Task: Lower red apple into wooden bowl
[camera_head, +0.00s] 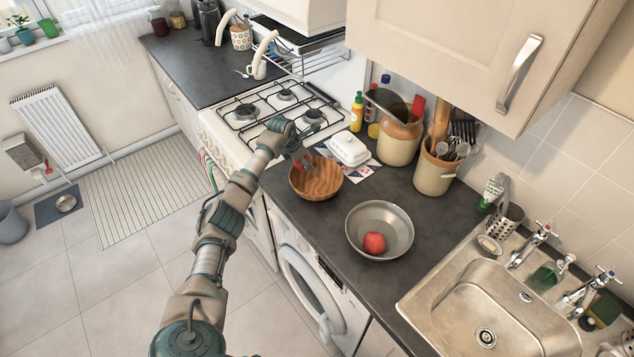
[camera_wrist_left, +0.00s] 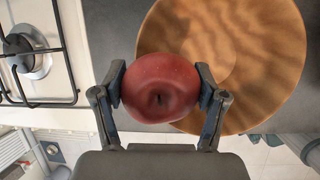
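The wooden bowl (camera_head: 318,184) stands on the dark counter beside the stove. In the wrist view the bowl (camera_wrist_left: 262,65) fills the upper right and looks empty where it shows. My left gripper (camera_head: 303,160) is over the bowl's far-left rim in the head view. In the wrist view the left gripper (camera_wrist_left: 160,92) is shut on a red apple (camera_wrist_left: 158,88), with one finger on each side. The apple overlaps the bowl's edge in that view; its height above the bowl is hard to tell. A second red apple (camera_head: 374,243) lies in a metal bowl (camera_head: 399,225).
A gas stove (camera_head: 262,115) is left of the wooden bowl. A white butter dish (camera_head: 348,148), a brown-topped jar (camera_head: 397,140) and a utensil crock (camera_head: 433,172) stand behind it. A sink (camera_head: 470,310) is at the right, and a cupboard (camera_head: 450,45) hangs above.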

